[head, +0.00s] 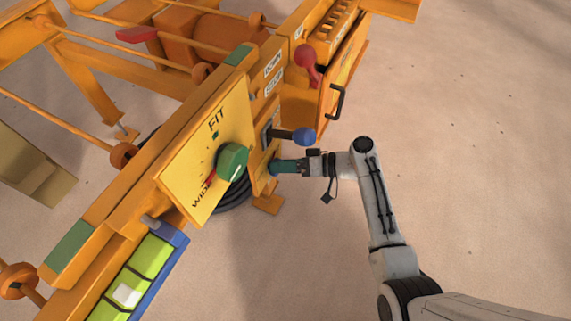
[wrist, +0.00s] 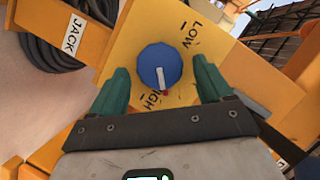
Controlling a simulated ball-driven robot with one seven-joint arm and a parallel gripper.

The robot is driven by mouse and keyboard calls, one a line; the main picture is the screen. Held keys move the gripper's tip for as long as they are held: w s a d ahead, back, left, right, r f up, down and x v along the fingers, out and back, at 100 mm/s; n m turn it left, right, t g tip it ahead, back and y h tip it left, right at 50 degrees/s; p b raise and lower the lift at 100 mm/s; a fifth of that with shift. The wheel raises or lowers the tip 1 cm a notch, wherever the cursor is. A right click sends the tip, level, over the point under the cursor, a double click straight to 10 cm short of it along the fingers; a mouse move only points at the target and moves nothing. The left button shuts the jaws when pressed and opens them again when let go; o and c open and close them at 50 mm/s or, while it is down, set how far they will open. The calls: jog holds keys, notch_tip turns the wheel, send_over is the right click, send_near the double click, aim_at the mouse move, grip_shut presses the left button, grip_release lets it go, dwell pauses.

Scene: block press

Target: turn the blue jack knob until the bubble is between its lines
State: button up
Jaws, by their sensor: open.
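The blue jack knob (wrist: 160,66) is round with a white pointer bar, on a yellow plate marked LOW and HIGH. The pointer's lower end is toward HIGH, near a small red mark. My gripper (wrist: 161,74) is open, with one teal finger on each side of the knob and gaps showing; I cannot tell how deep the fingers reach. In the head view my gripper (head: 284,166) is at the machine's side, and the knob is mostly hidden. The yellow-green level vial (head: 151,257), in a blue frame at lower left, holds a pale bubble (head: 127,295) toward its lower part.
A blue-ended lever (head: 304,137) sticks out just above my gripper. A green FIT/WIDE knob (head: 232,161) stands to the left. A red-ended lever (head: 306,57) and a dark handle (head: 338,101) are farther up. The floor right of the machine is clear.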

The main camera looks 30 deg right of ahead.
jog(key=p+v, duration=0.3)
jog(key=v, duration=0.7)
jog(key=shift+s+d, duration=0.25)
jog(key=shift+d, duration=0.05)
jog(key=s+a+f+g+h, duration=0.2)
jog(key=s+f+g, duration=0.1)
jog(key=s, duration=0.3)
jog(key=s+a+f+g+h, duration=0.2)
jog(key=s+g+h, duration=0.1)
jog(key=s, duration=0.3)
jog(key=s+d+r+g+h, duration=0.2)
jog(key=s+r+h, duration=0.5)
jog(key=s, duration=0.5)
notch_tip(320, 180, up, 32)
jog(key=p, duration=3.2)
jog(key=shift+m, duration=0.3)
jog(key=shift+w+d+r, duration=0.1)
jog(key=shift+w, duration=0.05)
